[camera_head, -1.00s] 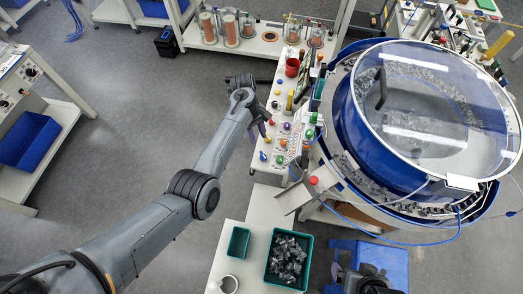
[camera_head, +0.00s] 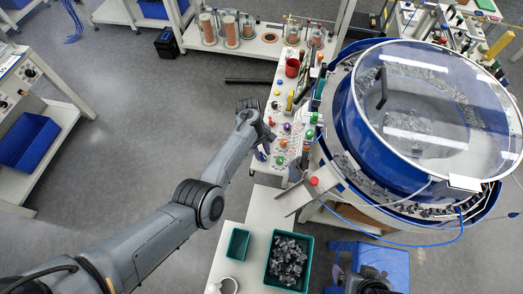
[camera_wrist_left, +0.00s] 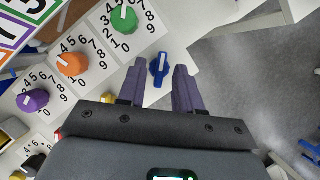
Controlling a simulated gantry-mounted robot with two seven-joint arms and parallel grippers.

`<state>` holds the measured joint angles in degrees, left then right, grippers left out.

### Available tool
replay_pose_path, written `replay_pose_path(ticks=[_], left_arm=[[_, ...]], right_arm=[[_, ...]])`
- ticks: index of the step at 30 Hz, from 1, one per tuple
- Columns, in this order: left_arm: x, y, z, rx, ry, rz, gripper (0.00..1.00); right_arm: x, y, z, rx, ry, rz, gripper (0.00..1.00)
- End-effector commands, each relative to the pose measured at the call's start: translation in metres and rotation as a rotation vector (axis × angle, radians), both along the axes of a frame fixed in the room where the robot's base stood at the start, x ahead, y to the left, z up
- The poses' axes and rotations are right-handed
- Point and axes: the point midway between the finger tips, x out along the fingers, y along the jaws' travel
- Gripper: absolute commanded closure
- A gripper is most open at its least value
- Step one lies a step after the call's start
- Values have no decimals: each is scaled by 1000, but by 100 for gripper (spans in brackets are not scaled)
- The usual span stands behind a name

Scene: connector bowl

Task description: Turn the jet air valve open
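A blue valve knob (camera_wrist_left: 158,70) with a white mark sits on the pale panel in the left wrist view. No label on it is readable, so I cannot confirm that it is the jet air valve. My left gripper (camera_wrist_left: 160,68) is open, its two purple-grey fingers apart on either side of the knob. A gap shows between the knob and the fingers. In the head view my left gripper (camera_head: 262,152) is over the panel's near left edge and hides the blue knob. My right gripper (camera_head: 366,281) shows only partly at the bottom, its fingers unclear.
Green (camera_wrist_left: 124,19), orange (camera_wrist_left: 72,63) and purple (camera_wrist_left: 33,100) knobs with number dials stand beside the blue one. The blue bowl feeder (camera_head: 350,130) is to the right. Two green bins (camera_head: 237,243) stand below the panel. Open floor lies left.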

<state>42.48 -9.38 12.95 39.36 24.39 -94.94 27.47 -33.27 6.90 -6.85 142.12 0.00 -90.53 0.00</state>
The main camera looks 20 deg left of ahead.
Motion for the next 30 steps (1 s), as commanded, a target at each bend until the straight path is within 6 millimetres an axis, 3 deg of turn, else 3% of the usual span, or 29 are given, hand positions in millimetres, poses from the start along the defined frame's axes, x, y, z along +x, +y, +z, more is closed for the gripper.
replay_pose_path(ticks=[1, 6, 20, 30], left_arm=[[0, 0, 0, 0, 0, 0, 75], [0, 0, 0, 0, 0, 0, 100], [1, 0, 0, 0, 1, -48, 100], [3, -1, 0, 2, 1, -275, 100]], right_arm=[[0, 0, 0, 2, 0, -2, 0], [0, 1, 0, 5, 1, -3, 0], [0, 1, -1, 4, 1, -2, 0], [0, -1, -5, -5, 0, 4, 0]])
